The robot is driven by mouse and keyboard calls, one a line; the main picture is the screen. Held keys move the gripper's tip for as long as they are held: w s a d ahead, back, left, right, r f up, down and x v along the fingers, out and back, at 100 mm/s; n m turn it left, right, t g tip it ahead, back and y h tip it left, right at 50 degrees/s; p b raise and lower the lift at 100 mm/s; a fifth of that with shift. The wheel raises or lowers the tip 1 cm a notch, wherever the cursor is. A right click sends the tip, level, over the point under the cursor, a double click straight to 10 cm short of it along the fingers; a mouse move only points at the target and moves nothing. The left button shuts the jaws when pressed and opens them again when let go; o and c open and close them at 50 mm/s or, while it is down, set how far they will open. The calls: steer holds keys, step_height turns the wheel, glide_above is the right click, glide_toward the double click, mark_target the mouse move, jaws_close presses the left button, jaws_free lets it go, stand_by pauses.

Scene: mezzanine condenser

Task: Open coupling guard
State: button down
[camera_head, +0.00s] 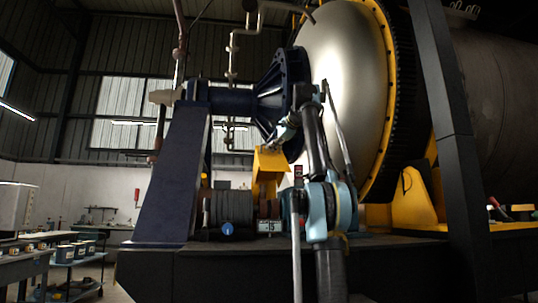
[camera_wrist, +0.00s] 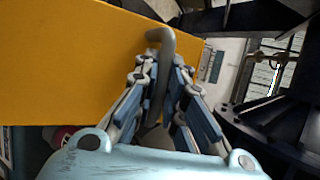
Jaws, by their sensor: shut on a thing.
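The yellow coupling guard (camera_head: 270,161) is in the middle of the head view, above the motor and below the dark blue flanged shaft housing. It also fills the upper left of the wrist view as a flat yellow panel (camera_wrist: 75,65). A grey bent handle (camera_wrist: 163,42) stands at the panel's right edge. My gripper (camera_wrist: 162,72) is shut on this handle, with its fingers on both sides of it. In the head view my gripper (camera_head: 280,137) is small and at the guard's upper right. The handle's lower part is hidden between the fingers.
A large silver dome (camera_head: 345,80) with a yellow rim stands behind my arm. A dark blue pedestal (camera_head: 172,175) is left of the guard. The grey ribbed motor (camera_head: 232,207) sits on a dark plinth (camera_head: 215,268). Workbenches (camera_head: 70,265) stand far left.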

steer(key=shift+w+d+r, duration=0.15)
steer(key=shift+w+r, duration=0.05)
steer(key=shift+w, duration=0.05)
steer(key=c, duration=1.9)
jaws_free()
steer(key=shift+s, duration=0.1)
steer(key=shift+s+d+r, duration=0.1)
steer(key=shift+s+d, duration=0.25)
steer(key=shift+s, duration=0.1)
steer(key=s+d, duration=0.1)
steer(key=s, duration=0.2)
steer(key=s+d, duration=0.2)
steer(key=s, duration=0.2)
steer(key=s+d, duration=0.2)
steer(key=s, duration=0.1)
steer(key=shift+s+d, duration=0.15)
steer(key=shift+d, duration=0.1)
